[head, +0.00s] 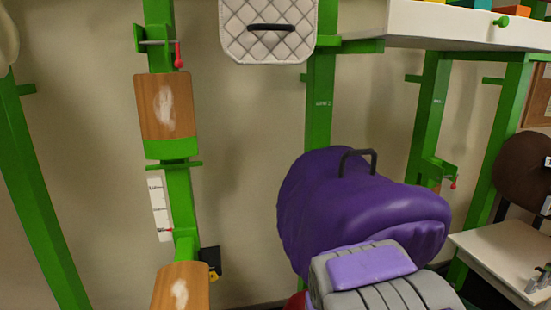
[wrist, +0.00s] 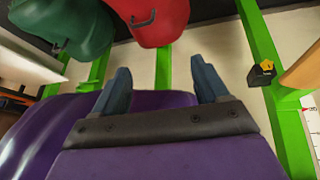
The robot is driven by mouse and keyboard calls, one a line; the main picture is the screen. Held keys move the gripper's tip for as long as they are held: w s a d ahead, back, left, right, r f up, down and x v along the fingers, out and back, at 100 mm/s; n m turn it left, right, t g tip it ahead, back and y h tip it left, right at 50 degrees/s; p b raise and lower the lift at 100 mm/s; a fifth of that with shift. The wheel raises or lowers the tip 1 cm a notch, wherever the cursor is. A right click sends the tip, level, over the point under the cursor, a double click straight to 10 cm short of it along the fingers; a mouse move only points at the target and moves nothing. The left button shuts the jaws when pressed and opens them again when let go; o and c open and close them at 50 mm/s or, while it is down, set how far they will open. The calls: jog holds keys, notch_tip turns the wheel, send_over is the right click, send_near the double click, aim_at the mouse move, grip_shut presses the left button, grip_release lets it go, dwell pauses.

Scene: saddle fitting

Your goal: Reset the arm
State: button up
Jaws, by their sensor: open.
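A purple saddle (head: 350,205) with a dark handle on top (head: 358,158) stands right of centre in the head view. A grey, ribbed part with a purple pad, seemingly my arm, is in front of it. My gripper (wrist: 162,85) shows in the wrist view with its two blue-grey fingers spread wide. It is open and nothing is between the fingers. Purple surface fills the lower wrist view around the dark finger bar. The gripper's fingers cannot be made out in the head view.
A red saddle (wrist: 152,20) and a green one (wrist: 70,25) are beyond the fingers. Green posts (head: 180,200) carry wooden pads (head: 166,106). A quilted pad (head: 268,45) hangs above. A white shelf (head: 450,24) and a pale table (head: 500,255) stand right.

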jog(key=s+r+g, duration=0.3)
jog(key=s, duration=1.5)
jog(key=s+d+r+m+g+y, duration=0.1)
jog(key=s+r+g, duration=0.2)
jog(key=s, duration=1.5)
jog(key=shift+d+r+g, duration=0.2)
jog(key=shift+d+g, duration=0.05)
jog(key=shift+g, duration=0.45)
